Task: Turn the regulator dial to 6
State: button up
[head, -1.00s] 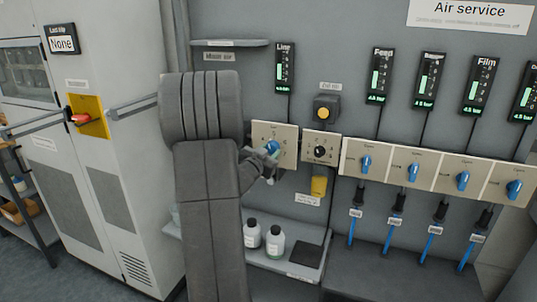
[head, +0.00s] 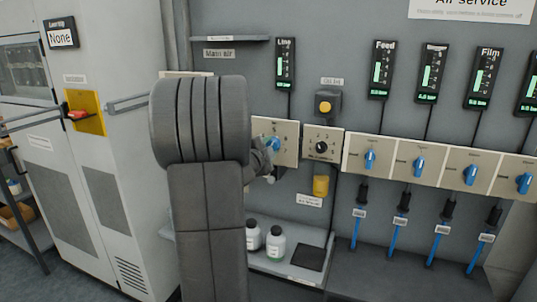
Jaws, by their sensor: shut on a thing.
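The regulator dial (head: 321,147) is a small black knob on a beige plate with marks around it, right of my gripper. Its marks are too small to read. My gripper (head: 270,150) is at the beige plate left of the dial, shut on the blue handle (head: 275,143) mounted there. My arm hides the left part of that plate and much of the gripper. The gripper is apart from the regulator dial. The Line gauge (head: 285,65) above shows a lit green bar.
A yellow button (head: 325,107) sits above the dial and a yellow part (head: 320,186) below it. Several blue valve handles line the plates to the right. White bottles (head: 276,244) stand on the shelf (head: 290,270) below.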

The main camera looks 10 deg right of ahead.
jog(key=shift+m+b, duration=1.8)
jog(key=shift+m, duration=1.5)
jog(key=o, duration=1)
jog(key=v, duration=1.3)
jog(key=shift+s+p, duration=0.45)
jog(key=shift+s, duration=0.05)
